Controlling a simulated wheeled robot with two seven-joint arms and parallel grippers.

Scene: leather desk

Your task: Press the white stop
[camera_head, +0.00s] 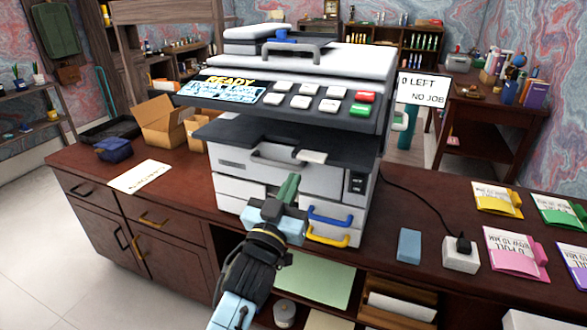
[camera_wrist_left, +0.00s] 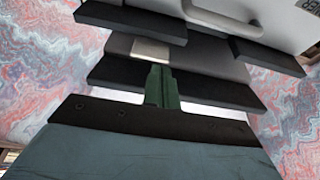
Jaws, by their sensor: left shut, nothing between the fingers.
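A large grey and white copier (camera_head: 270,185) stands on the wooden desk. A small white tab (camera_head: 311,157), which looks like the white stop, lies on the front edge of the copier's dark output tray (camera_head: 240,136). The white tab also shows in the left wrist view (camera_wrist_left: 150,49), just beyond the fingertips. My left gripper (camera_head: 290,182) is shut and empty, its green fingers pointing up in front of the copier, a little below and left of the tab. In the left wrist view, the fingers (camera_wrist_left: 161,75) overlap the tab's lower edge; I cannot tell whether they touch. My right gripper is not in view.
Above the tray, the control panel (camera_head: 290,98) overhangs with several white keys, a red key (camera_head: 360,110) and a green key. Blue (camera_head: 330,217) and yellow handles are low on the copier. A blue block (camera_head: 409,246) and a white socket box (camera_head: 461,256) stand right.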

